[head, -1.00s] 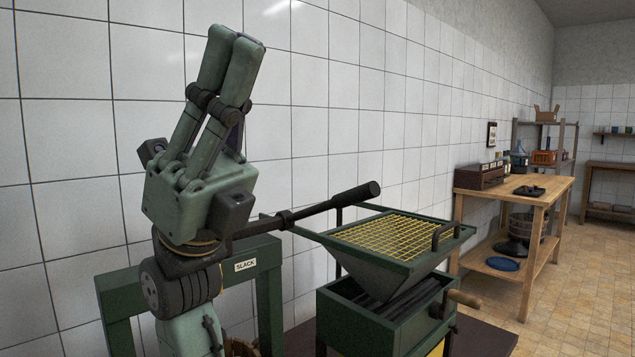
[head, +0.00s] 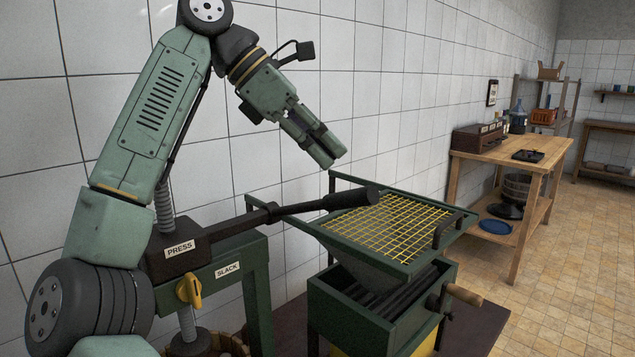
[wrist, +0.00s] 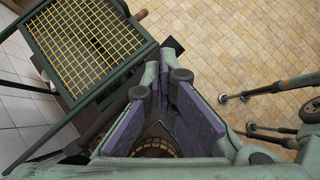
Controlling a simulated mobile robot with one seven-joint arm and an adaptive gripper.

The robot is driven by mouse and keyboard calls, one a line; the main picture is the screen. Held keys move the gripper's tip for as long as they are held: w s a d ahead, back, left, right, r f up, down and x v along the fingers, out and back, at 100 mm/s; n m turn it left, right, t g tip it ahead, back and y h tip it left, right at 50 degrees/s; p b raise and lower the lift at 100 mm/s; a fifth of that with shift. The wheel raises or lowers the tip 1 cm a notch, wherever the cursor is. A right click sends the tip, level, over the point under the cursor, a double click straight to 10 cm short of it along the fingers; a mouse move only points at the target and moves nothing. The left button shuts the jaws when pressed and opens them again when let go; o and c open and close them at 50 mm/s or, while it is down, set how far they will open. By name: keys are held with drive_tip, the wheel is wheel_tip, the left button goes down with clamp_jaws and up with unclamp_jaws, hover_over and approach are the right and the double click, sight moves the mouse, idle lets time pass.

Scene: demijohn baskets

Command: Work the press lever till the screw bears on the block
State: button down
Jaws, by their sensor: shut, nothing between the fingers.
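The press lever (head: 300,208) is a dark bar running right from the press head (head: 180,245), which is labelled PRESS. The threaded screw (head: 187,322) shows below the green crossbeam, which has a SLACK label (head: 228,270) and a yellow pointer (head: 189,290). The screw's lower end is at the bottom of the picture; I cannot tell its contact with a block. My gripper (head: 328,160) is shut and empty, above the lever grip and apart from it, pointing down and right.
A green hopper (head: 400,262) with the yellow grid (head: 390,225) stands right of the press, over a slatted box with a wooden crank handle (head: 464,294). A wooden table (head: 510,155) stands farther back. The tiled wall is behind; the floor at right is clear.

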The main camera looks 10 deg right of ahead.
drive_tip(key=shift+w+a+f+n+y, duration=0.1)
drive_tip(key=shift+w+a+n+y, duration=0.15)
drive_tip(key=shift+a, duration=0.3)
drive_tip(key=shift+w+a+n+y, duration=0.1)
drive_tip(key=shift+w+a+y, duration=0.05)
drive_tip(key=shift+a+y, duration=0.3)
hover_over(336, 209)
drive_tip(key=s, duration=0.1)
drive_tip(key=shift+a+f, duration=0.1)
drive_tip(key=shift+f, duration=2.65)
drive_tip(key=shift+f+b, duration=1.25)
drive_tip(key=shift+f, duration=1.05)
